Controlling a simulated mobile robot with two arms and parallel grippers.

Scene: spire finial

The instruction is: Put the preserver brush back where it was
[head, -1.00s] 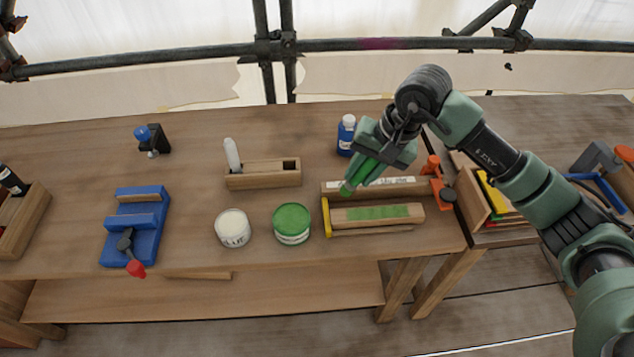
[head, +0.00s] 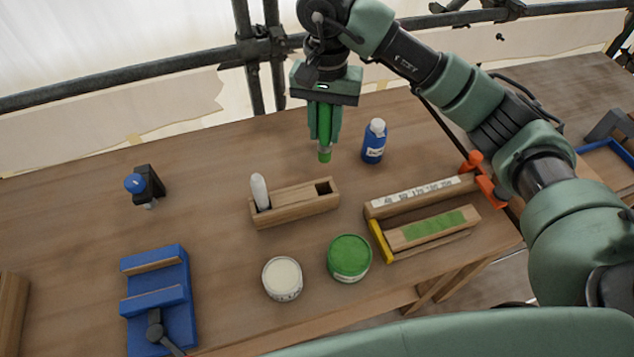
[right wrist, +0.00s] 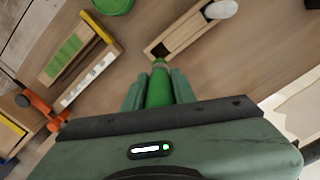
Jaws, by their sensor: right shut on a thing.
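My right gripper (head: 324,130) is shut on the green preserver brush (head: 324,154), whose green end points down. It hangs above the table, behind the wooden brush holder (head: 284,212). The holder has a white-topped brush (head: 260,191) standing in its left slot, and its right slot is an empty dark square. In the right wrist view the green brush (right wrist: 159,85) sits between the fingers, its tip near the holder (right wrist: 180,38). My left gripper does not show.
A green tin (head: 349,258) and a white tin (head: 282,279) stand in front of the holder. A blue bottle (head: 374,142) stands right of the brush. A wooden block with a green strip (head: 435,226) lies at right, a blue vise (head: 160,300) at left.

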